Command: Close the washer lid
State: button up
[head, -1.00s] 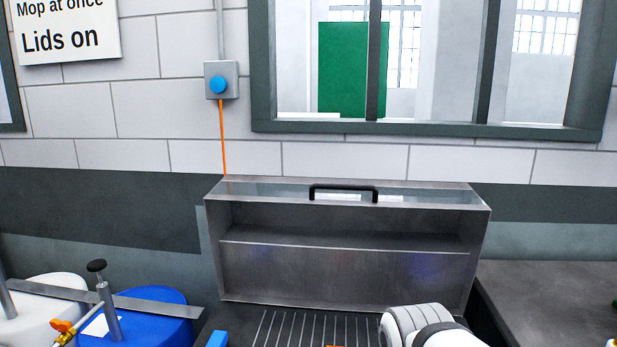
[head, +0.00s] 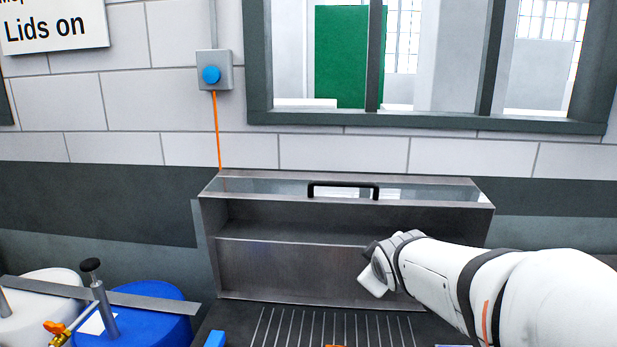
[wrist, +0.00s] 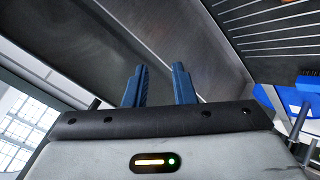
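The washer lid (head: 290,268) is a grey metal hood, standing raised and open at the back of the washer. A black bar handle (head: 343,190) sits along its top edge, by a glassy strip. My gripper shows in the wrist view (wrist: 160,72) with two blue fingers apart and nothing between them. The fingers point towards a dark metal panel, seemingly the lid's inside; I cannot tell whether they touch it. In the head view my white arm reaches in from the right, its end before the lid's right half and below the handle. The fingers are hidden there.
The slatted washer bed (head: 330,328) lies below the lid and shows in the wrist view (wrist: 280,30). A blue drum (head: 150,318) with a tap stands at left.

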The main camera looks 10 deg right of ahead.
jog(key=w+r+n+t, duration=0.2)
jog(key=w+r+n, duration=0.1)
jog(key=w+r, duration=0.15)
jog(key=n+t+y+p, duration=0.2)
jog(key=n+t+y, duration=0.2)
jog(key=n, duration=0.4)
send_near(341, 185)
jog(key=d+f+x, duration=0.1)
jog(key=x, duration=0.4)
jog(key=shift+a+r+n+y, duration=0.3)
jog(key=shift+a+r+y, duration=0.05)
jog(key=shift+y, duration=0.05)
jog(key=shift+w+a, duration=0.1)
jog(key=shift+w, duration=0.2)
jog(key=shift+p+x, duration=1)
jog(key=shift+x, duration=2.6)
grip_shut()
